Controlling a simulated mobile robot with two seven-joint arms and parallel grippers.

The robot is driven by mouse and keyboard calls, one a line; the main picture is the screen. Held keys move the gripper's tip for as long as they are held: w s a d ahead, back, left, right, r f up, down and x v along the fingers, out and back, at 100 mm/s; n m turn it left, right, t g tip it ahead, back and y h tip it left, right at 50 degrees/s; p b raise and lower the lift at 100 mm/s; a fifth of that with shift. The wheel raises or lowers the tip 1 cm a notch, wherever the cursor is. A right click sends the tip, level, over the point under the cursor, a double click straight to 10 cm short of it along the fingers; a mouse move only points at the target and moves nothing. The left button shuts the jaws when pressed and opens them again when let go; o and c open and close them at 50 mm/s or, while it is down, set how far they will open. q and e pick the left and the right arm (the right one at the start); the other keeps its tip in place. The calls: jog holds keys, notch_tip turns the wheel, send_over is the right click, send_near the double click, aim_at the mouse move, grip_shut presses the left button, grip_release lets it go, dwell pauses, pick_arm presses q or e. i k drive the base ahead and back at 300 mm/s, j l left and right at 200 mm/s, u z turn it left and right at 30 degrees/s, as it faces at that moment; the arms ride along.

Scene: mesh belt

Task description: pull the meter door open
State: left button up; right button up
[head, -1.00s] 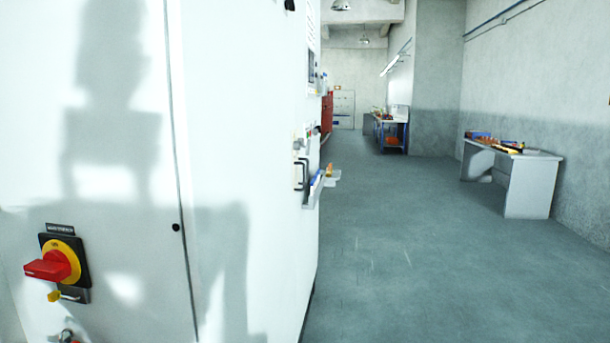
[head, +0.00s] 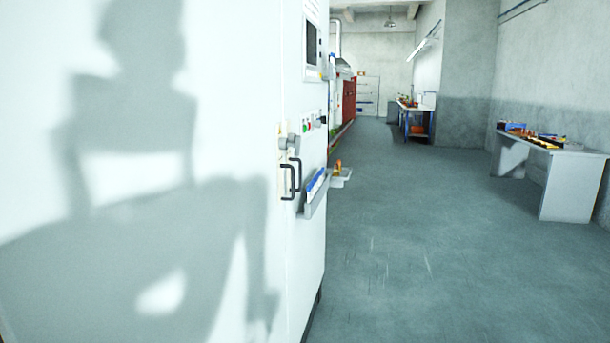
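A tall white cabinet (head: 215,60) fills the left half of the head view. A panel with a dark display (head: 312,42) sits higher on that face, seen at a steep angle. I cannot tell which panel is the meter door, and I see no door standing open. Neither of my grippers is in view; a shadow shaped like a robot falls across the cabinet's near face.
A grey holder with blue-edged papers (head: 315,189) and a small tray (head: 342,178) with an orange item jut from the cabinet. A grey table (head: 570,185) with objects stands at right. A blue-framed bench (head: 418,122) stands farther back. The floor (head: 430,260) between is clear.

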aim_at(142, 198)
jog(key=i+l, duration=0.7)
jog(key=i, duration=0.2)
jog(key=i+l+u, duration=0.2)
jog(key=u, duration=0.2)
jog(key=i+l+u, duration=0.2)
jog(key=u, duration=0.2)
jog(key=l+u, duration=0.1)
jog(key=u, duration=0.35)
